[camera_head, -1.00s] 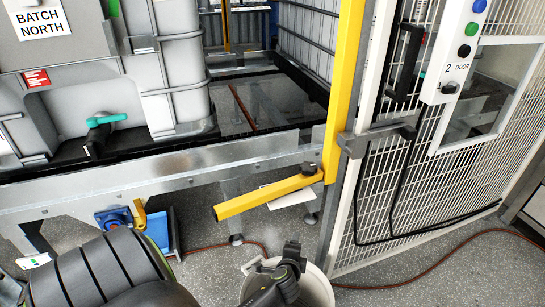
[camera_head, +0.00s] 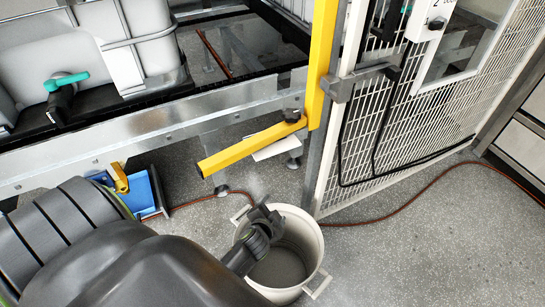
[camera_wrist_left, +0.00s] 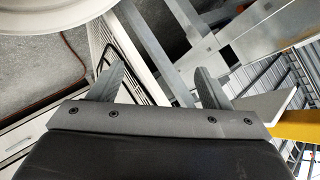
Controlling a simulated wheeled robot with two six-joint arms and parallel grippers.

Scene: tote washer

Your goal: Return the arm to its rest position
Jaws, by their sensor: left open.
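My left arm (camera_head: 150,265) comes in from the lower left of the head view. Its gripper (camera_head: 264,217) is above the rim of a white bucket (camera_head: 312,235). I cannot tell from this angle whether it touches the rim. In the left wrist view the two grey fingers of the gripper (camera_wrist_left: 160,82) stand apart with nothing between them. My right gripper is not in view.
A yellow bar (camera_head: 250,147) juts out from a yellow post (camera_head: 320,70) just beyond the gripper. A galvanised frame rail (camera_head: 130,130), a white mesh door (camera_head: 390,135) and a blue object (camera_head: 142,192) are nearby. A red-brown hose (camera_head: 400,207) crosses open floor at right.

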